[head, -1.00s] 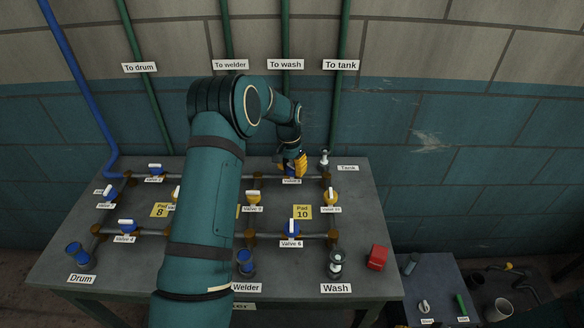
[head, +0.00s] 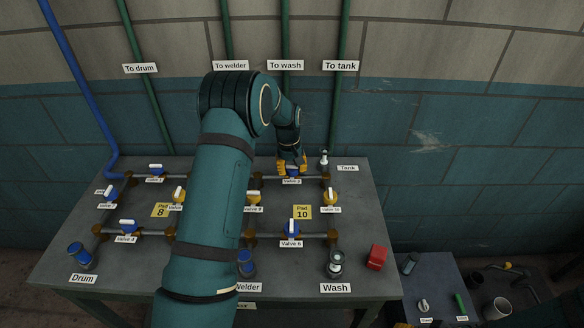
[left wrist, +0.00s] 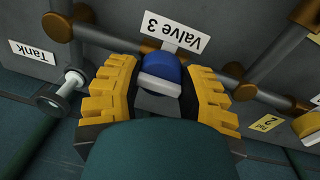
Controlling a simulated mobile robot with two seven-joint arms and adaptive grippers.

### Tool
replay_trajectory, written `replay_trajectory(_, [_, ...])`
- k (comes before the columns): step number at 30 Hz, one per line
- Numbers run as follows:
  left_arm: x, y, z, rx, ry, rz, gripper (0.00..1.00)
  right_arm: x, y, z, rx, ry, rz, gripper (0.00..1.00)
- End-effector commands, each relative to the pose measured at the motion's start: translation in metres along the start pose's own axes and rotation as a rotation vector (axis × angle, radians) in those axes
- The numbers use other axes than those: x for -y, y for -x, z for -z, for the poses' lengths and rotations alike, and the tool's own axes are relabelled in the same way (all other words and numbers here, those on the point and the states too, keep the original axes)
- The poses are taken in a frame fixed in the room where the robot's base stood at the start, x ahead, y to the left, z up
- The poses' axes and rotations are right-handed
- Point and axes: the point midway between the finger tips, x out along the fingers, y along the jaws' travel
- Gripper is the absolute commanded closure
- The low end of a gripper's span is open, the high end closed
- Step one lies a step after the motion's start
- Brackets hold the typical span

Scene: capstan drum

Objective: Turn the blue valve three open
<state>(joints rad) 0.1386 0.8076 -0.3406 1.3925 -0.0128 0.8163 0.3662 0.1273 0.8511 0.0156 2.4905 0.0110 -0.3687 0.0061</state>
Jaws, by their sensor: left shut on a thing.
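Valve three is the blue valve with the "Valve 3" label (left wrist: 172,32), on the back pipe of the table. In the left wrist view its blue body (left wrist: 162,67) and pale handle (left wrist: 158,86) sit between the two yellow fingers of my left gripper (left wrist: 160,95). My left gripper (head: 291,166) is shut on this valve, coming from above and behind it. In the head view only a little blue (head: 292,173) shows under the fingers. Part of the handle is hidden, so its exact angle is unclear.
The table (head: 345,270) carries a pipe grid with several other valves, including blue Valve 6 (head: 292,228). A tank fitting (head: 324,159) stands just right of the gripper. A red block (head: 377,257) lies at the right edge. My left arm covers the table's middle.

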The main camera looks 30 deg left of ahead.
Motion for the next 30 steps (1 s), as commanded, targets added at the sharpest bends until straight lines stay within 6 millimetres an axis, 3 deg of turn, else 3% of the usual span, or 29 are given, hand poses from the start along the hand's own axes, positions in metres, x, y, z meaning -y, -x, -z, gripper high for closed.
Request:
replay_trajectory(17, [0.0012,0.0013,0.0017,-0.008,0.037,0.0,0.97,0.0002,0.0005,0.0003,-0.001,0.0,0.0,0.53])
replay_trajectory(18, [0.0012,0.0013,0.0017,-0.007,0.037,0.0,0.55,0.0002,0.0005,0.0003,-0.001,0.0,0.0,0.53])
replay_trajectory(21, [0.0011,0.0011,0.0015,-0.007,0.036,0.0,0.26,0.0002,0.0005,0.0002,0.0,0.0,0.0,0.53])
replay_trajectory(30, [0.0004,0.001,0.0004,-0.004,0.034,0.0,0.26,0.0002,0.0005,0.0002,0.0,0.0,0.0,0.53])
